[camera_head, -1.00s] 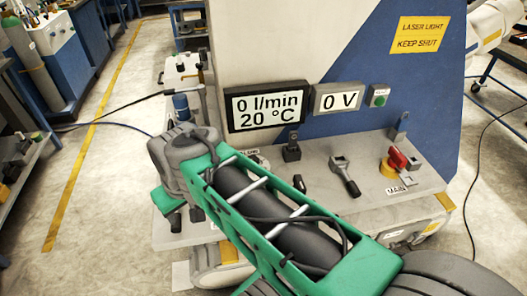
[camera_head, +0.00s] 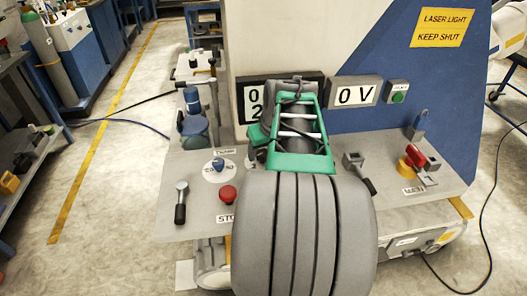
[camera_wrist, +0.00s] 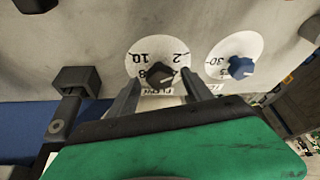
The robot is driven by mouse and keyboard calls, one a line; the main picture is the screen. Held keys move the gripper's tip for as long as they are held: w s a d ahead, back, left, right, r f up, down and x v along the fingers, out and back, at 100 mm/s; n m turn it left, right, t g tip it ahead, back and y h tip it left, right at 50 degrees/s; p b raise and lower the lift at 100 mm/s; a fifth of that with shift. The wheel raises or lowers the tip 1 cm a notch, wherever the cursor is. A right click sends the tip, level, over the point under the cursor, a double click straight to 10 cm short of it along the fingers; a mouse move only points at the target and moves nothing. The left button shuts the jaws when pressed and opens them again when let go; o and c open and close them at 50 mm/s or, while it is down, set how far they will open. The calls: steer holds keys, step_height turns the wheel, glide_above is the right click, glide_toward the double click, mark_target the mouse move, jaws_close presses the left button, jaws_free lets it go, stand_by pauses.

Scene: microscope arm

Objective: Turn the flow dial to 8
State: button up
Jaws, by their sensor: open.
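The flow dial is a white disc (camera_wrist: 150,48) with black numbers and a dark knob (camera_wrist: 158,74), upside down in the wrist view. Its lower part, near the 8 and 4, is partly hidden by the knob and my gripper. My gripper (camera_wrist: 160,79) is open, its two dark fingers pointing at the dial with the knob showing between their tips. I cannot tell whether they touch it. The exact pointer setting is unclear. In the head view my arm hides the dial and most of the flow display (camera_head: 253,96), leaving a 0 visible.
A blue-knobbed timer dial (camera_wrist: 240,67) sits right of the flow dial in the wrist view; a dark lever (camera_wrist: 75,95) stands to the left. The head view shows a red stop button (camera_head: 228,194), a lever (camera_head: 181,200), another lever (camera_head: 358,172) and a red main switch (camera_head: 415,157).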

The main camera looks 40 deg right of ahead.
steer(key=shift+w+f, duration=0.1)
steer(key=shift+f, duration=0.05)
jaws_close()
stand_by(0.5)
